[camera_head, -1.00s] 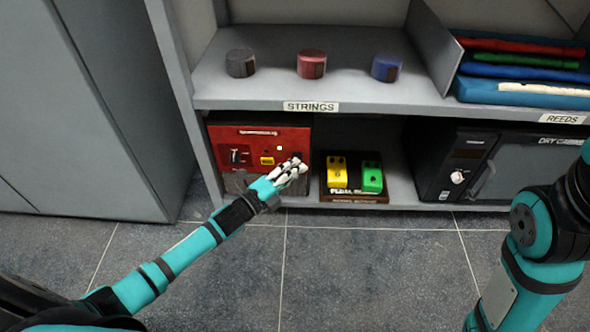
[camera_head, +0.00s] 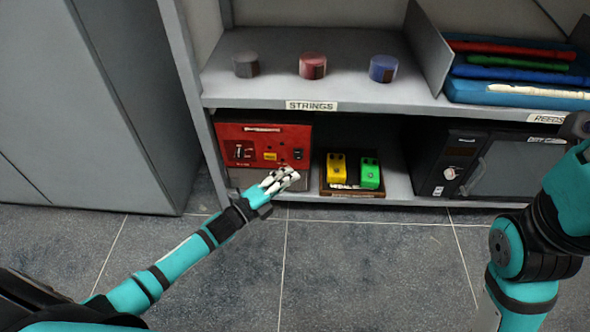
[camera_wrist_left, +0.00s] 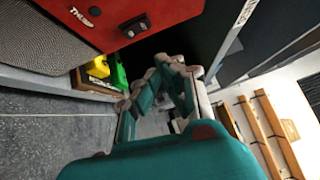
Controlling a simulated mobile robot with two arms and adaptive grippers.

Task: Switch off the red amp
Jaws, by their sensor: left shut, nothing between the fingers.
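The red amp (camera_head: 262,143) stands on the lower shelf at the left, under the STRINGS label. Its front has a dark switch panel at the left, a yellow label in the middle and a small black rocker switch (camera_head: 298,154) at the right. In the left wrist view the red panel (camera_wrist_left: 110,22) shows at the top, with a black rocker switch (camera_wrist_left: 135,25) on it. My left gripper (camera_head: 290,174) is shut and empty, in front of and below the amp's lower right part, apart from the rocker.
A yellow pedal (camera_head: 337,168) and a green pedal (camera_head: 370,173) sit on a dark board right of the amp. A black dry cabinet (camera_head: 470,168) stands further right. Round tins line the upper shelf (camera_head: 400,96). The floor in front is clear.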

